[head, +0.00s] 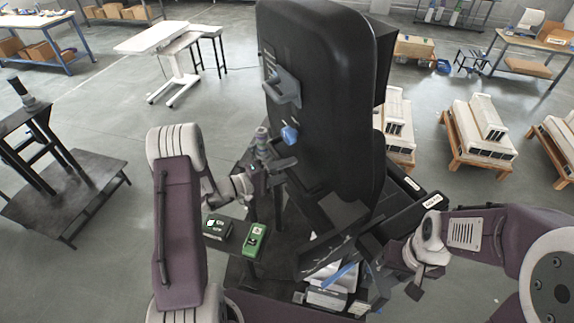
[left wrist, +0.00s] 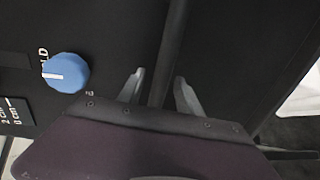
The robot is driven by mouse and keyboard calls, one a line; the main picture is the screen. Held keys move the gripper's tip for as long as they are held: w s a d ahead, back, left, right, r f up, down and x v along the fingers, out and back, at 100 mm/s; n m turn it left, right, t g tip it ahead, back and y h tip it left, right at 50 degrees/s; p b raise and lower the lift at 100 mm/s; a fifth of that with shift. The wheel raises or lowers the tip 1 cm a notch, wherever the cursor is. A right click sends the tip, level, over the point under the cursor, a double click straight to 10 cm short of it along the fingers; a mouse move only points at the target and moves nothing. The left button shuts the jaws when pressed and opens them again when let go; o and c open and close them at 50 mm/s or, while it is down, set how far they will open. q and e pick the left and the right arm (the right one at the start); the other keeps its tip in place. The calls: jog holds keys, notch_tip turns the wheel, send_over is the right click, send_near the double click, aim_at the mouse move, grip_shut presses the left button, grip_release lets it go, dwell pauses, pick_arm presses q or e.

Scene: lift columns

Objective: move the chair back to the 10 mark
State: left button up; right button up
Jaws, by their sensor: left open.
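A tall black upright block (head: 320,60), which looks like the chair's back, stands in the middle of the head view. A grey bracket (head: 283,86) and a blue knob (head: 289,134) are on its left face. In the left wrist view the blue knob (left wrist: 65,73) has a white pointer line, with partly cut-off lettering beside it. My left gripper (head: 283,160) is open, just below the knob. In the left wrist view its fingers (left wrist: 158,92) stand either side of a dark bar (left wrist: 170,50); contact is unclear. My right gripper (head: 388,290) is low at the right. No 10 mark is readable.
A black stepped platform (head: 60,195) stands at the left. Pallets with white units (head: 480,130) are at the right. Open grey floor lies between.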

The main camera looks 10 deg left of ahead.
pick_arm(q)
jog(key=shift+s, duration=0.15)
grip_shut()
dwell(1.3)
